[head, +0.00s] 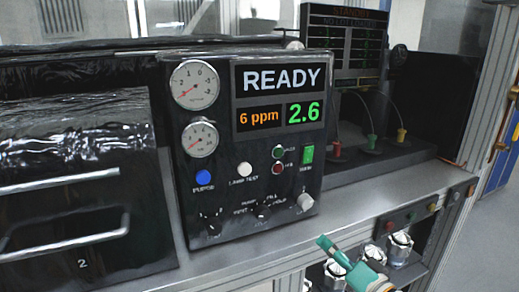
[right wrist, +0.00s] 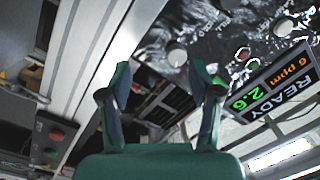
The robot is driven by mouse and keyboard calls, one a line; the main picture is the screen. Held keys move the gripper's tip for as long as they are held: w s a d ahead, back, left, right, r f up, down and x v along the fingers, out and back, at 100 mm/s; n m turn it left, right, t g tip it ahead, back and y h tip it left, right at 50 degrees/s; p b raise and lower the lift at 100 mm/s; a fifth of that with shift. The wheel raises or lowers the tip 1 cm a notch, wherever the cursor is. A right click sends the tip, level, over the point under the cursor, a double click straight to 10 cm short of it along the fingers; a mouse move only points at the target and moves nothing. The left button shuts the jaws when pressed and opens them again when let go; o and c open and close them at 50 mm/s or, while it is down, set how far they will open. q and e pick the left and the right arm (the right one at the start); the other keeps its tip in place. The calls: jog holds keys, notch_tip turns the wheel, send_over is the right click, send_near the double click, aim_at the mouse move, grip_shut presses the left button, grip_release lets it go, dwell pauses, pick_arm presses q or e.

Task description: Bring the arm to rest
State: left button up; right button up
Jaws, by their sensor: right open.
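My right gripper (head: 349,247), teal-green, is at the lower right of the head view, in front of the bench's front edge and below the control panel. In the right wrist view its two fingers (right wrist: 160,78) stand apart with nothing between them. The arm behind it runs out of the bottom of the picture. My left gripper is not in view.
A black control panel (head: 222,158) with gauges, knobs and a READY display (head: 281,79) stands on the bench (head: 360,213). Silver-capped fittings (head: 400,243) sit below the bench edge, near the gripper.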

jog(key=s+a+f+m+g+h, duration=0.1)
jog(key=s+a+f+g, duration=0.15)
jog(key=f, duration=0.65)
jog(key=s+a+f+g, duration=0.2)
jog(key=s+f+g, duration=0.1)
jog(key=f, duration=0.7)
jog(key=s+a+f+m+g+h, duration=0.1)
jog(key=s+a+f+g, duration=0.15)
jog(key=f, duration=0.65)
jog(key=s+f+n+g, duration=0.2)
jog(key=s+f+g, duration=0.2)
jog(key=s, duration=0.4)
jog(key=s+f+n+g+h, duration=0.1)
jog(key=s+f+n+g, duration=0.2)
jog(key=s+f, duration=0.3)
jog(key=s, duration=0.3)
jog(key=shift+s+f+g+p, duration=0.3)
jog(key=shift+f+g, duration=0.1)
jog(key=shift+a, duration=0.1)
